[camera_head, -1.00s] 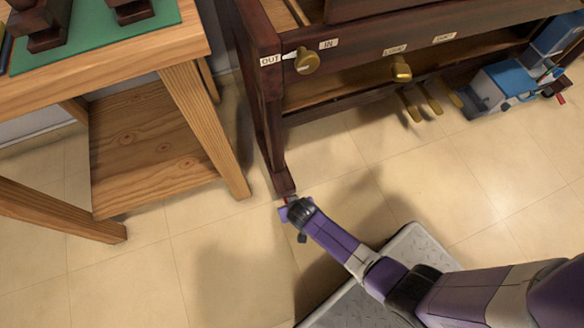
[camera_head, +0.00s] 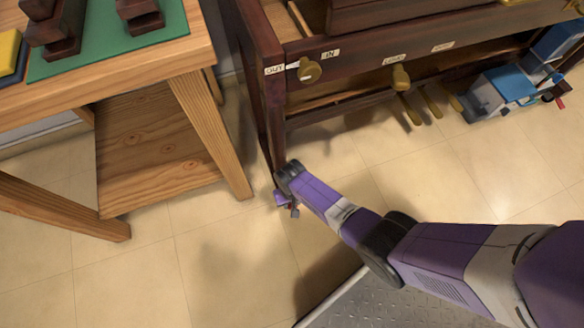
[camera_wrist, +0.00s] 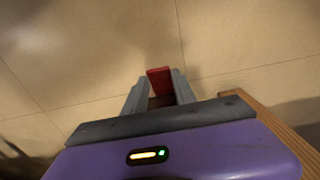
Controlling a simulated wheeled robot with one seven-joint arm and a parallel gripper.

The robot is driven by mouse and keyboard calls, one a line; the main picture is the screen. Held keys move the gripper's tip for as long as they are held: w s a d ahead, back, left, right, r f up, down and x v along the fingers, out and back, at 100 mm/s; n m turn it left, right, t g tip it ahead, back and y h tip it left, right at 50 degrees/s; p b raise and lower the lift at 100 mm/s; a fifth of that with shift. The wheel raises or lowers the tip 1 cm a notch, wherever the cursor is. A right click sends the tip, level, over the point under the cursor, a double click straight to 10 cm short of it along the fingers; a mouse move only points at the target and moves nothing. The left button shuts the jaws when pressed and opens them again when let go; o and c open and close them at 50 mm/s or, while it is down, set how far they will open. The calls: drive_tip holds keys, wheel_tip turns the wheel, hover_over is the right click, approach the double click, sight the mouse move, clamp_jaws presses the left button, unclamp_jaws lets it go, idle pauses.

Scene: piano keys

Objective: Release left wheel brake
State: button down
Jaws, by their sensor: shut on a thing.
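The piano (camera_head: 262,110) is dark wood, and its left front leg runs down to the floor. My gripper (camera_head: 287,203) is low by the foot of that leg, and my wrist hides most of the foot. In the wrist view my gripper (camera_wrist: 158,95) is shut on a small red piece, which looks like the brake lever (camera_wrist: 159,77). The red piece sits between the two grey fingers and sticks out past them. The wheel itself is hidden.
A wooden table (camera_head: 205,120) with a low shelf stands close on the left. Brass pedals (camera_head: 420,108) and a blue-and-white object (camera_head: 505,88) are at the right. Tiled floor (camera_head: 130,275) is free in front of the table.

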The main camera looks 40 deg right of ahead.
drive_tip(key=c, duration=1)
unclamp_jaws()
drive_tip(key=shift+r, duration=0.1)
wheel_tip(320, 180, up, 8)
drive_tip(key=p, duration=0.5)
drive_tip(key=shift+f, duration=0.2)
